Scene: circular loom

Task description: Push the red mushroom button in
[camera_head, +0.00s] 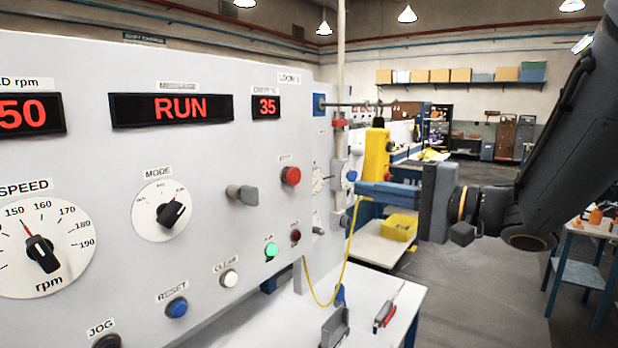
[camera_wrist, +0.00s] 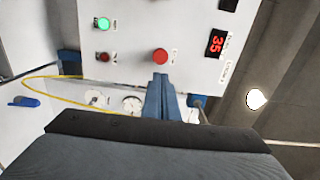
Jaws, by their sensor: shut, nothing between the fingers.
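The red mushroom button (camera_head: 291,176) stands out from the right part of the pale grey control panel (camera_head: 240,150), below the small display reading 35. It also shows in the wrist view (camera_wrist: 160,56), just beyond the fingertips. My gripper (camera_head: 358,188) is at the right of the panel in the head view, its blue fingers shut and empty, pointing left toward the panel. A clear gap separates the fingertips from the button in the head view. In the wrist view the fingers (camera_wrist: 160,80) point at the button's lower edge.
A dark red button (camera_head: 295,236) and a lit green button (camera_head: 271,250) sit below the mushroom button. A grey knob (camera_head: 242,194) sticks out to its left. A yellow pendant-like box (camera_head: 377,155) hangs behind my gripper. A white table (camera_head: 375,290) stands below.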

